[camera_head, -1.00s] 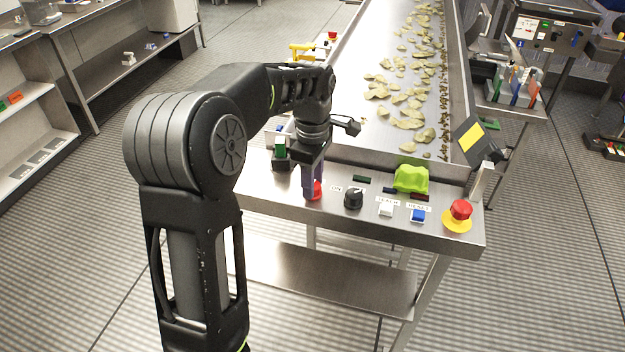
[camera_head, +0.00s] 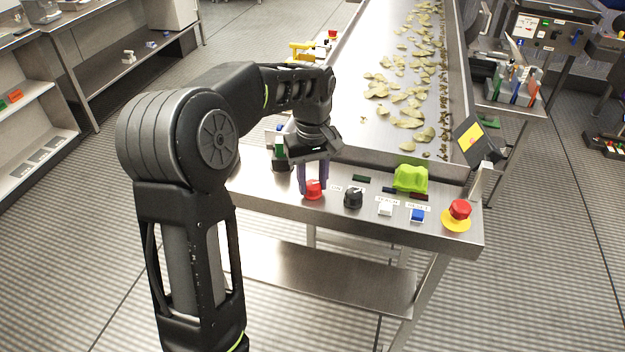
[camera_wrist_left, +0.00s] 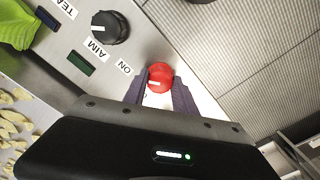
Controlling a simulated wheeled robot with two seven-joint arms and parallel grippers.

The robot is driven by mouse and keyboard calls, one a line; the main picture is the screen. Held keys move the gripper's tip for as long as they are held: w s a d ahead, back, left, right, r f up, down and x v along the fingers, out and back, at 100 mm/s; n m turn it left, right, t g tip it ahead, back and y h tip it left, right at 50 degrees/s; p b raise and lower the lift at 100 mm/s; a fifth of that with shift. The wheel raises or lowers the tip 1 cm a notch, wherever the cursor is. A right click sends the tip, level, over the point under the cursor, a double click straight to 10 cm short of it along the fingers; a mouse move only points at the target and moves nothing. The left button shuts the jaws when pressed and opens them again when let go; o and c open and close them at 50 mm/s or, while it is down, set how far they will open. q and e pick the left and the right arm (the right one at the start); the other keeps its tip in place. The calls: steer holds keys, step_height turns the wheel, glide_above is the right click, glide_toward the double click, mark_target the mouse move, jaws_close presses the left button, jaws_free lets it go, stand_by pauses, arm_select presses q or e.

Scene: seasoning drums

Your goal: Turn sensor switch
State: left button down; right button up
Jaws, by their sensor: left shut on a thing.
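A red rotary switch (camera_head: 314,189) stands on the steel control panel at the end of the conveyor. It also shows in the left wrist view (camera_wrist_left: 160,77), with a white line on its face and part of an "ON" label near it. My left gripper (camera_head: 313,178) comes down on it from above, its purple fingers on either side of the knob, shut on it. A black knob (camera_head: 353,197) sits just to the right, and it shows in the left wrist view (camera_wrist_left: 110,27) next to an "AIM" label. My right gripper is in neither view.
A white button (camera_head: 385,209), a blue button (camera_head: 417,215) and a red emergency stop (camera_head: 460,209) sit further right. A bright green lump (camera_head: 410,178) lies behind them. The conveyor (camera_head: 360,129) carries chips. A green item (camera_head: 279,146) stands left of the gripper.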

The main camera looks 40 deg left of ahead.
mark_target(313, 183)
arm_select(q)
steer(key=shift+m, duration=0.6)
steer(key=c, duration=1)
jaws_free()
step_height(313, 183, up, 8)
steer(key=shift+f+b, duration=0.1)
steer(key=shift+b, duration=0.3)
